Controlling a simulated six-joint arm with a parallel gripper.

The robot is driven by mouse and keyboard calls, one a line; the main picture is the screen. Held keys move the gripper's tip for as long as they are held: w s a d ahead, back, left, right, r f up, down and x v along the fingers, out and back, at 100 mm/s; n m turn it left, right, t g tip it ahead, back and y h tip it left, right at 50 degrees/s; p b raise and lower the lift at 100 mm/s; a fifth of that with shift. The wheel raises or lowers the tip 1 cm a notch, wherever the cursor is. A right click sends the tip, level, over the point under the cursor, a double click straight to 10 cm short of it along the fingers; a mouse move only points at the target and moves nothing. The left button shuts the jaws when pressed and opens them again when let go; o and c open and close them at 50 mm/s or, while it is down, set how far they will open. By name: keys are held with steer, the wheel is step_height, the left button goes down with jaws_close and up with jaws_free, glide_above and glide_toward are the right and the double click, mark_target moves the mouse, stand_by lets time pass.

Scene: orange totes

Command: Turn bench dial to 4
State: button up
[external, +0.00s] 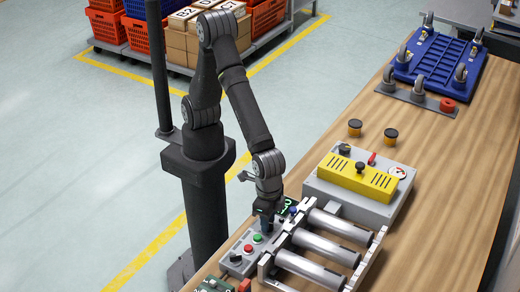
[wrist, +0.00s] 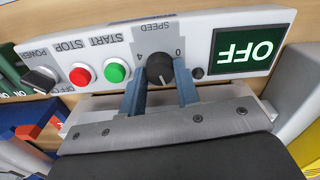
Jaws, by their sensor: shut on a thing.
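The bench control panel (external: 240,260) lies on the wooden bench in the external view and appears upside down in the wrist view (wrist: 205,40). Its black speed dial (wrist: 160,69) sits between a "4" on the left and a "0" on the right. The dial's light mark appears to point down, towards my gripper; its exact setting is hard to read. My gripper (wrist: 160,76) has its two blue-grey fingers either side of the dial and is shut on it. In the external view my gripper (external: 265,222) hides the dial.
Beside the dial are a green start button (wrist: 115,71), a red stop button (wrist: 80,75), a power switch (wrist: 40,77) and a display (wrist: 254,49) reading OFF. Metal rollers (external: 325,245) and a yellow-topped box (external: 358,177) stand close to the right.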

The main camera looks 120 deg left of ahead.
steer(key=m, duration=1.4)
steer(key=shift+m, duration=0.3)
steer(key=m, duration=1.2)
stand_by(0.3)
steer(key=o, duration=1)
steer(key=shift+c, duration=0.2)
